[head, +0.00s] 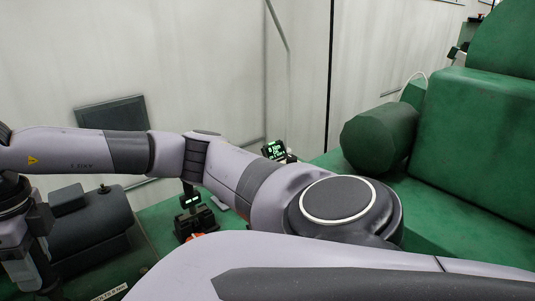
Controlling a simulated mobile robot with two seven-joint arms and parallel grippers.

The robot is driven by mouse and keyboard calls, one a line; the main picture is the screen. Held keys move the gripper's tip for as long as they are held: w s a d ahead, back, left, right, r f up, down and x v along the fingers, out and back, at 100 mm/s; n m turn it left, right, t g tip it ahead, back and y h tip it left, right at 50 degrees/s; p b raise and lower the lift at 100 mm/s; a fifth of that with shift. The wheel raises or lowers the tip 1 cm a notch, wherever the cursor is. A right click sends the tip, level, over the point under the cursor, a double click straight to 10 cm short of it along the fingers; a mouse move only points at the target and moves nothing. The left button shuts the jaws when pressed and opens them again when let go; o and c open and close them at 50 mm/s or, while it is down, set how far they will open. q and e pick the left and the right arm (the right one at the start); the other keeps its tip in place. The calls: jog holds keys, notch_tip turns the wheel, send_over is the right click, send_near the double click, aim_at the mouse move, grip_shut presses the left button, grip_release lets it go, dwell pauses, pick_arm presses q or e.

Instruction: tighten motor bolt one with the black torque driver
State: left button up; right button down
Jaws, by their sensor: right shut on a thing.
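My right arm reaches across the view to the left, and its gripper (28,255) points down at the left edge, partly cut off by the picture. It is shut on a dark thing, which looks like the black torque driver but is mostly hidden. A dark grey motor (92,228) lies on the green surface just right of the gripper. The motor bolts cannot be made out, nor whether the held tool touches one. My left gripper is not in view.
A small black device with a lit display (190,201) stands right of the motor, behind my forearm. Another green-lit display (274,150) is farther back. A large green machine housing (475,140) with a green cylinder (380,138) fills the right. A pale wall (190,60) closes the back.

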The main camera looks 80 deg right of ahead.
jog(key=shift+r+p, duration=1.75)
jog(key=shift+r, duration=0.8)
